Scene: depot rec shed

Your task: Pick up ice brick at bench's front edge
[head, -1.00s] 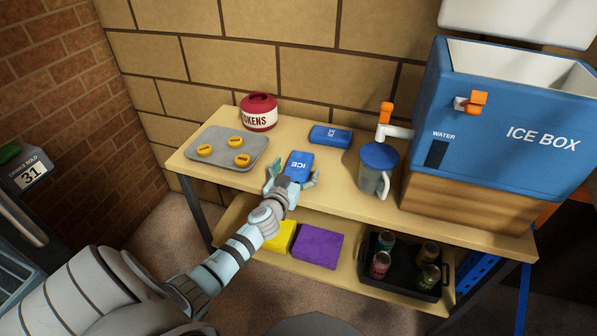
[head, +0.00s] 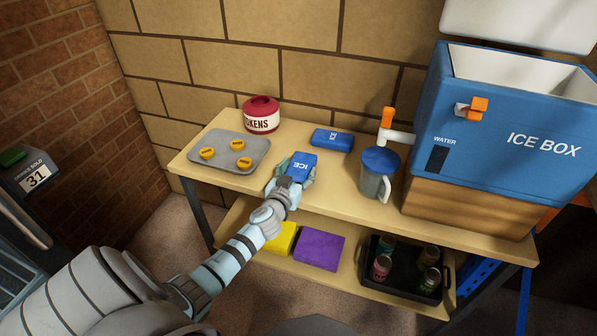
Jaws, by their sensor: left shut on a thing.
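A blue ice brick (head: 301,166) with a white ICE label is at the front edge of the wooden bench (head: 335,193). My left gripper (head: 292,177) is shut on it, with its fingers on either side. I cannot tell whether the brick touches the bench top or is just above it. A second blue ice brick (head: 332,139) lies farther back on the bench, apart from the gripper. My right gripper is not in view.
A grey tray (head: 222,164) with yellow tokens and a red tokens jar (head: 261,117) stand left. A blue-lidded jug (head: 378,172) and the open ice box (head: 510,135) stand right. The lower shelf holds yellow (head: 282,238) and purple (head: 319,248) blocks and a black can crate (head: 403,282).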

